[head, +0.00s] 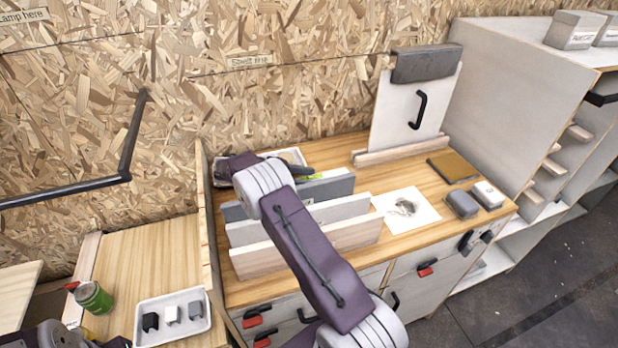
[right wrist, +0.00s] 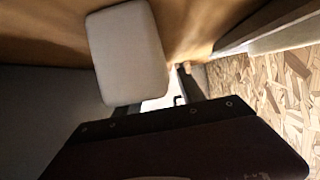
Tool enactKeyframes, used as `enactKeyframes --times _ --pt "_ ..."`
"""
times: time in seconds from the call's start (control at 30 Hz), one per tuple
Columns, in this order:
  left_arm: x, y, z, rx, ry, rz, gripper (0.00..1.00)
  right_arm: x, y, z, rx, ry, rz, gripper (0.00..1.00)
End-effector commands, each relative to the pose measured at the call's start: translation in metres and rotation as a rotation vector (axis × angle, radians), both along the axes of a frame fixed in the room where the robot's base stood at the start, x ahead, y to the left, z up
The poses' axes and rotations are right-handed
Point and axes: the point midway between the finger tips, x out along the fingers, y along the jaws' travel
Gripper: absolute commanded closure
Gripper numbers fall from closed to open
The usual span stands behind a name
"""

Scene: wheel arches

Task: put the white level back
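My right gripper (head: 300,170) is over the back left of the wooden worktop (head: 385,180), mostly hidden behind my own arm. A pale, rounded white block (right wrist: 127,52) lies close in front of it in the right wrist view. I cannot tell whether the fingers hold this block, or whether it is the white level. Another white block (head: 487,194) lies at the worktop's right, beside a grey block (head: 461,204). Part of my left arm shows at the bottom left; its fingers are not clearly visible.
Upright boards (head: 350,208) stand mid-worktop beside a white sheet (head: 406,207). A panel with a black handle (head: 418,108) stands behind. A white tray (head: 143,340) with small black, white and grey pieces and a green can (head: 94,298) are at the lower left.

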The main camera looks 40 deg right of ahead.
Motion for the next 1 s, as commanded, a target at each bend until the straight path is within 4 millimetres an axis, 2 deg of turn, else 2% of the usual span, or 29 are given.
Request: enactKeyframes --times 0.17,0.4,0.53,0.67,1.0 --pt "0.000 0.000 -0.001 0.000 0.000 0.000 0.39 0.002 0.004 0.001 -0.001 -0.002 0.001 0.53" --pt "0.000 0.000 -0.007 0.000 0.000 0.000 0.39 0.015 0.045 0.018 0.000 -0.005 0.003 0.53" --pt "0.000 0.000 -0.007 0.000 0.000 0.000 0.39 0.020 0.061 0.026 -0.001 -0.003 0.002 0.53" --pt "0.000 0.000 -0.007 0.000 0.000 0.000 0.39 0.021 0.066 0.029 0.000 -0.001 0.001 0.53" --pt "0.000 0.000 -0.007 0.000 0.000 0.000 0.39 0.021 0.066 0.029 0.000 0.000 0.000 0.53"
